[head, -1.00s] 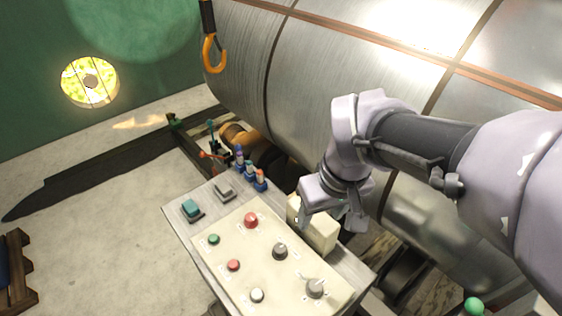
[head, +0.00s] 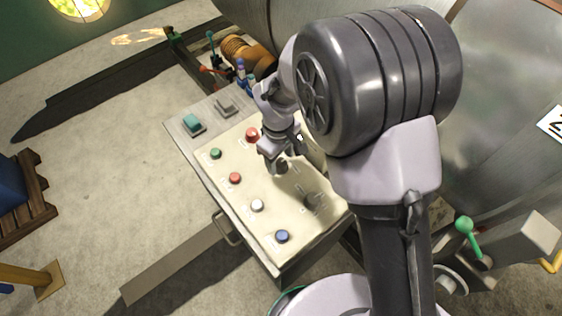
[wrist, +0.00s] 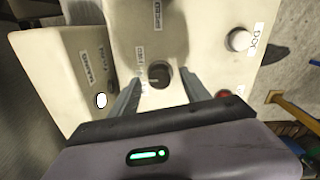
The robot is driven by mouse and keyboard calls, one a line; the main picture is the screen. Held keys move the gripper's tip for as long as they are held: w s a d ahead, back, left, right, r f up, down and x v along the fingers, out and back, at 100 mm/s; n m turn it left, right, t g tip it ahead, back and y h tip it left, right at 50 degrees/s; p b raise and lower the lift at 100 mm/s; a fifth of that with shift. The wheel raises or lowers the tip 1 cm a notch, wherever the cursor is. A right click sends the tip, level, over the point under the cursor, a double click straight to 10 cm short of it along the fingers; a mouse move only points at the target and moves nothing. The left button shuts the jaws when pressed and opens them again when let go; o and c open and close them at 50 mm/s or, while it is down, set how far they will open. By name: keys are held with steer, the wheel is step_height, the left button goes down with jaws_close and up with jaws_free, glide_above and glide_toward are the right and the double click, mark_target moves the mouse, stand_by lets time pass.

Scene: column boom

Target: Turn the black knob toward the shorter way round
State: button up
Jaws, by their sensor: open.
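The black knob (wrist: 159,74) is on the cream control panel (wrist: 190,25). In the wrist view it is a dark round cap with a pale mark, beside printed labels. My gripper (wrist: 162,82) is open, with one finger on each side of the knob in that view. A gap shows between each finger and the knob. I cannot tell how far down the fingertips reach. In the head view my gripper (head: 281,160) points down over the panel, and it and its shadow hide most of the knob.
The panel also carries a red button (head: 252,135), a green button (head: 215,153), a white button (head: 257,205), a blue button (head: 282,236) and a shaded grey knob (head: 313,200). A cream box (wrist: 65,75) stands close beside the black knob. Open floor lies left.

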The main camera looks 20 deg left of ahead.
steer(key=shift+f, duration=0.7)
steer(key=shift+c, duration=0.4)
jaws_close()
steer(key=shift+m, duration=0.3)
steer(key=m+b, duration=0.1)
steer(key=m, duration=0.3)
steer(key=shift+m+b, duration=0.75)
steer(key=shift+m, duration=1.45)
